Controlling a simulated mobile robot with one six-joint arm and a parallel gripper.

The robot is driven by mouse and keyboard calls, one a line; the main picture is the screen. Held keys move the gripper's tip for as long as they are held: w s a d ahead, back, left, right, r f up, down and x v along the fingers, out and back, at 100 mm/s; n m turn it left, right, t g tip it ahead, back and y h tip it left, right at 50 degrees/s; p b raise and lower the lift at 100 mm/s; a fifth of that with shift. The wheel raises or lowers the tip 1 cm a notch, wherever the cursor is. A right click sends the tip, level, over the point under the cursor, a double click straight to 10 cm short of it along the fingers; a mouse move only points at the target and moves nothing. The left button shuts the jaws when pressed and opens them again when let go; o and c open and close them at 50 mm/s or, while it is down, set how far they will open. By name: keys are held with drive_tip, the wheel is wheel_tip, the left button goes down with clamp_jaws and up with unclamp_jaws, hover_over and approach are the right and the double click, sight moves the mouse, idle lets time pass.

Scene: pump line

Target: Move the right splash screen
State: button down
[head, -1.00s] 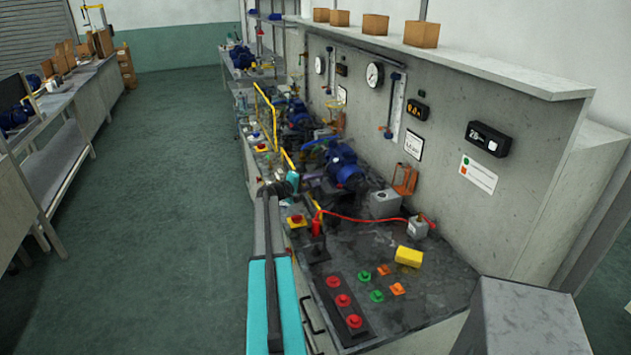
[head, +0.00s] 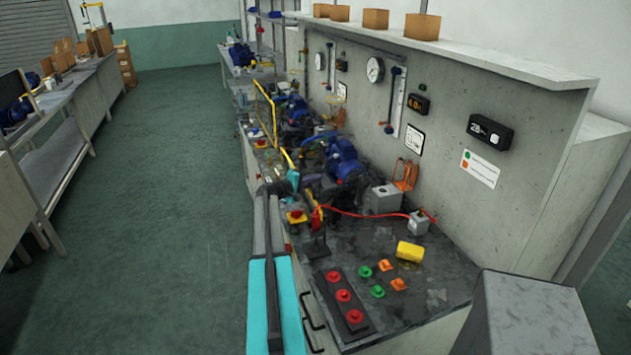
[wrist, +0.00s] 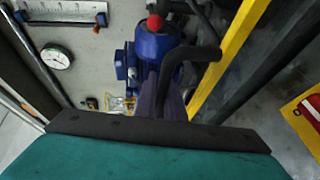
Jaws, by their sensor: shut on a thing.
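The right splash screen (head: 287,158) shows in the head view as a yellow-edged frame at the bench's front, mostly hidden behind my arm. In the wrist view its yellow bar (wrist: 232,58) runs diagonally at the upper right, beside a dark bent handle (wrist: 205,54). My gripper (head: 293,178) is at the screen and shut on it, apparently by the handle; the fingertips are hard to make out. A second yellow-framed screen (head: 265,108) stands upright farther along the front edge.
A blue pump (head: 343,160) stands close behind the screen. The green floor aisle (head: 170,200) at left is clear.

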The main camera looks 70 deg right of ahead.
wheel_tip(320, 180, down, 3)
drive_tip(key=shift+r+b, duration=0.2)
drive_tip(key=shift+b, duration=0.85)
drive_tip(key=c, duration=1.8)
unclamp_jaws()
drive_tip(key=shift+c, duration=0.2)
drive_tip(key=shift+a, duration=0.1)
drive_tip(key=b+v, duration=0.4)
drive_tip(key=v, duration=0.9)
drive_tip(key=shift+w+a+r, duration=0.15)
drive_tip(key=shift+a+r, duration=0.1)
drive_tip(key=shift+a, duration=0.05)
